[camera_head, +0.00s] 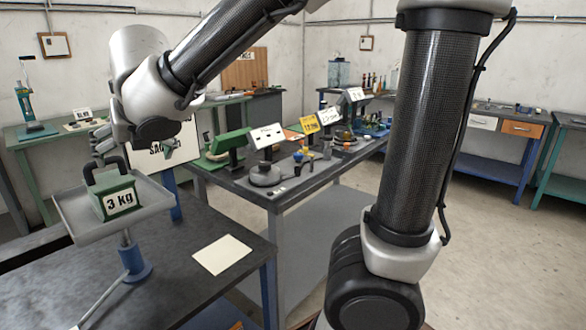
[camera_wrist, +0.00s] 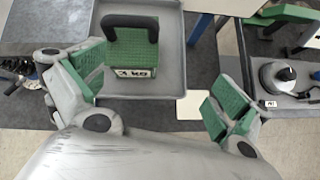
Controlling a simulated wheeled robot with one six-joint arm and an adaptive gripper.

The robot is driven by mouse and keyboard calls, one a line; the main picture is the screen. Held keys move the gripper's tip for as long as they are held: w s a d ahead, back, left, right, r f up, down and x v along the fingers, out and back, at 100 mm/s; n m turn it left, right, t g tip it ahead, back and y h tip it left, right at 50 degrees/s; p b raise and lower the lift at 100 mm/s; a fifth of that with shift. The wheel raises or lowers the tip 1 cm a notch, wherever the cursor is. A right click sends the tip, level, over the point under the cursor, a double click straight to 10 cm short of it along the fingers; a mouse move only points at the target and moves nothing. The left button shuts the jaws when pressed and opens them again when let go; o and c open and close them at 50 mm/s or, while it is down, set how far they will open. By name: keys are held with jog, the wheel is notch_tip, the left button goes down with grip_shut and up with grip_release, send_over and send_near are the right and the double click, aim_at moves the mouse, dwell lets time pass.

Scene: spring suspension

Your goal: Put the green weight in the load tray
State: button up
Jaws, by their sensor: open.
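The green weight (camera_head: 115,196), a box with a dark handle and a "3 kg" label, sits upright in the grey load tray (camera_head: 158,201) at the left in the head view. The weight (camera_wrist: 132,54) and the tray (camera_wrist: 172,76) also show in the wrist view. The tray stands on a post with a blue base on the dark table. My gripper (camera_head: 98,148) is just above and behind the weight in the head view. In the wrist view my gripper (camera_wrist: 152,100) has its green-padded fingers wide apart, with nothing between the pads; the weight lies beyond them, nearer the left finger.
A pale sheet (camera_head: 222,254) lies on the dark table (camera_head: 200,290) right of the tray. Behind it a second bench (camera_head: 290,192) carries a round grey weight (camera_head: 265,175), signs and small items. Open floor lies at the right.

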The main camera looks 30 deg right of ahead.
jog(key=s+d+m+g+h, duration=0.1)
jog(key=s+d+m+h, duration=0.15)
jog(key=d+m, duration=0.8)
jog(key=s+d+m+g+h, duration=0.1)
jog(key=s+d+m, duration=0.3)
jog(key=d+m, duration=0.7)
jog(key=s+d+f+m+g+y, duration=0.1)
jog(key=s+d+f+m, duration=0.1)
jog(key=s+d+m, duration=0.2)
jog(key=s+d+f+m+g+y, duration=0.1)
jog(key=s+d+m, duration=0.3)
jog(key=s+m, duration=0.7)
jog(key=shift+s+d+f, duration=0.4)
jog(key=shift+s+f, duration=0.05)
jog(key=shift+f, duration=0.2)
jog(key=shift+c, duration=0.2)
